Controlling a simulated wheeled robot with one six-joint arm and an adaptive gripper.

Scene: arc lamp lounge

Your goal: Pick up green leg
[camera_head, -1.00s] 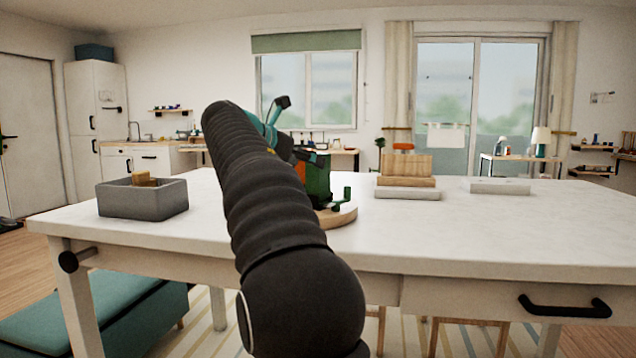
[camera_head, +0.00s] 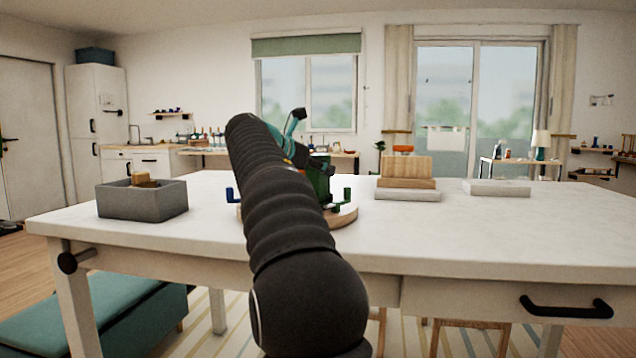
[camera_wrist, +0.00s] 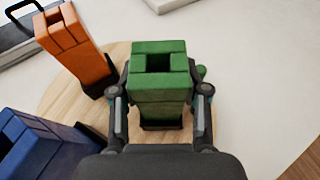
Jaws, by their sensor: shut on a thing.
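The green leg (camera_wrist: 158,78), a blocky upright piece with a square hole in its top, stands between the two fingers of my gripper (camera_wrist: 160,100) in the wrist view. The fingers are closed against its left and right sides. In the head view the green leg (camera_head: 321,180) shows partly behind my arm, above the round wooden board (camera_head: 346,216). Whether its lower end rests on the board or is clear of it, I cannot tell.
An orange block piece (camera_wrist: 72,48) stands left of the green leg, and a blue one (camera_wrist: 42,148) is at lower left. A grey bin (camera_head: 142,203) is on the table's left. Wooden blocks (camera_head: 405,180) stand right of the board. The table's right front is clear.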

